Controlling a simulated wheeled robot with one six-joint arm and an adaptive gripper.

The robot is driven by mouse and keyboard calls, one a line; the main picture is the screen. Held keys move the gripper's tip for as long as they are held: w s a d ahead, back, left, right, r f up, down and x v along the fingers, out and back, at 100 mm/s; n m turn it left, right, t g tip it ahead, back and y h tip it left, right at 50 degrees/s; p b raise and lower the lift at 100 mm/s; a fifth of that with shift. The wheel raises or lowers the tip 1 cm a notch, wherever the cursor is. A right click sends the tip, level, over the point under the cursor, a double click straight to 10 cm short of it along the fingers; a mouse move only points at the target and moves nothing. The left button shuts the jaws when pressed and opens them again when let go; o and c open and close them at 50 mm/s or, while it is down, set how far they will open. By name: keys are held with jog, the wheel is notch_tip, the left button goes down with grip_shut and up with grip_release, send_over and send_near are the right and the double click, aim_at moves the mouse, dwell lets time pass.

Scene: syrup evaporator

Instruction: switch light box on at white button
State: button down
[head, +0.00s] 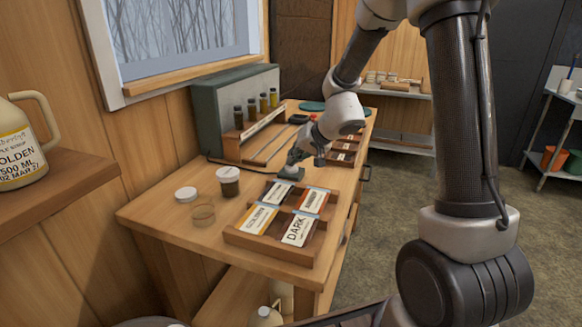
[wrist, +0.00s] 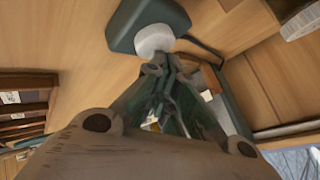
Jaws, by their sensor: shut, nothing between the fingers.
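The light box (head: 208,118) is a green case with a pale panel at the back of the wooden bench, below the window. The round white button (wrist: 154,40) sits on a dark green base (wrist: 122,32) on the bench top. In the head view the base (head: 290,175) shows in front of the light box, with the button partly hidden by my gripper (head: 293,158). My gripper is shut and empty, pointing down at the button. In the wrist view its fingertips (wrist: 157,68) are at the button's near edge; whether they touch it I cannot tell.
Several small syrup bottles (head: 250,108) stand in a rack at the light box. A lidded jar (head: 228,182), a white lid (head: 186,194) and an empty glass (head: 203,213) stand left of the base. A wooden label tray (head: 255,245) lies at the bench front.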

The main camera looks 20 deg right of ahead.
jog(key=shift+f, duration=0.2)
jog(key=shift+r, duration=0.75)
jog(key=shift+r, duration=0.1)
notch_tip(320, 180, up, 6)
jog(key=shift+f, duration=0.1)
dwell(0.4)
